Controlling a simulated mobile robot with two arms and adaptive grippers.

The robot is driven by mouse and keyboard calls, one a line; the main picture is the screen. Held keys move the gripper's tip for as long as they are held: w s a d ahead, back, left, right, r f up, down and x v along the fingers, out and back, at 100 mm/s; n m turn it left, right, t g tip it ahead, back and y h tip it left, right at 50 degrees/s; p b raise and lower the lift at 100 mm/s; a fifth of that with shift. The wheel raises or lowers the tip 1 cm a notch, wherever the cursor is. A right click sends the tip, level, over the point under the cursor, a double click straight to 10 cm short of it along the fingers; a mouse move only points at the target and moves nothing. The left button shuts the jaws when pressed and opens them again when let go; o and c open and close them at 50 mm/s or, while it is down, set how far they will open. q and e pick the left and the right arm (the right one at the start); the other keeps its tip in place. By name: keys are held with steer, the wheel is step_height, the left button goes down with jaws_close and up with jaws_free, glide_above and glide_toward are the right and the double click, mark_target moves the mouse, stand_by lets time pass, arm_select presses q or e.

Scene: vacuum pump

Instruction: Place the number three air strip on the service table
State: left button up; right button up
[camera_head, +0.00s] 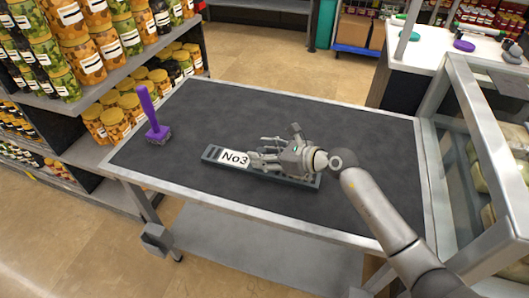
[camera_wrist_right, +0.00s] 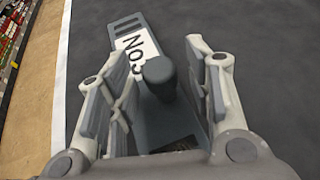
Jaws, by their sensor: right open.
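The number three air strip (camera_head: 214,153) is a long dark grey bar with a white "No3" label. It lies flat on the dark top of the service table (camera_head: 195,104), near the middle. It also shows in the right wrist view (camera_wrist_right: 127,27), with a dark round knob (camera_wrist_right: 159,76) standing up from it. My right gripper (camera_head: 256,156) is over the strip's right part. In the right wrist view its fingers (camera_wrist_right: 160,85) are spread apart on either side of the knob, and a gap shows there. My left gripper is not in view.
A purple-handled brush (camera_head: 151,115) stands on the table's left part. Shelves of jars (camera_head: 100,60) border the left side. A glass-sided case (camera_head: 480,150) and a white counter (camera_head: 440,55) stand at the right. The table's back and front left are clear.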

steer(key=shift+r, duration=0.1)
steer(key=shift+d+r, duration=0.1)
steer(key=shift+d, duration=0.1)
steer(key=v, duration=1.1)
steer(key=shift+s+d+b, duration=0.2)
steer(key=shift+s+b, duration=0.1)
steer(key=shift+b, duration=0.05)
